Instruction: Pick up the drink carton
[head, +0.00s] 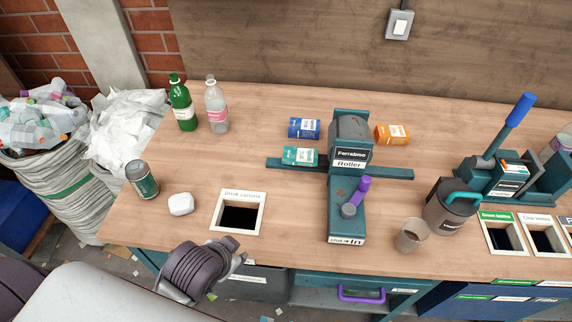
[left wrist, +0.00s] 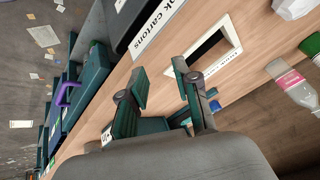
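No thing is clearly marked as the drink carton. A small blue box-like pack (head: 304,128), a teal one (head: 299,156) and an orange one (head: 392,134) lie near the roller; I cannot tell whether they are cartons or cans. The drink cartons opening (head: 239,217) is a white-framed hole in the bench; it also shows in the left wrist view (left wrist: 228,30). My left gripper (head: 238,262) is just in front of the bench edge, below that opening. In the left wrist view its fingers (left wrist: 163,86) are apart with nothing between them. My right gripper is out of view.
A roller press (head: 347,158) stands mid-bench. A green bottle (head: 182,103), clear bottle (head: 216,106), dark can (head: 141,179) and white lump (head: 181,204) are at left. A jug (head: 448,208) and cup (head: 411,235) are at right.

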